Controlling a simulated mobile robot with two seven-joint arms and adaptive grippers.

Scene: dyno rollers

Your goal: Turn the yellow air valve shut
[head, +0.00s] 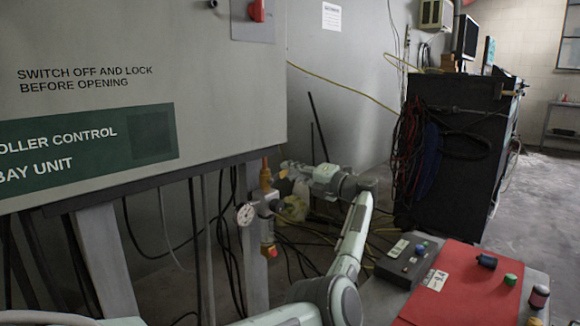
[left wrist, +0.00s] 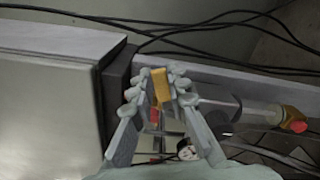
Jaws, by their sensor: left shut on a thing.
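The yellow air valve handle (left wrist: 160,85) shows in the left wrist view as a short yellow bar between the fingertips of my left gripper (left wrist: 161,95). The fingers are shut on it from both sides. In the head view the yellow part (head: 265,175) stands at the top of the air unit, beneath the control cabinet. My left gripper (head: 286,173) reaches it there from the right, and the fingertips are small and partly hard to make out. The grey valve body (left wrist: 215,105) lies beside the fingers. My right gripper is not in view.
A round gauge (head: 245,214) and a red knob (head: 270,251) sit below the valve. The large cabinet (head: 130,70) overhangs at the left, with cables hanging under it. A black cart (head: 450,150) and a red-topped bench (head: 470,285) stand at the right.

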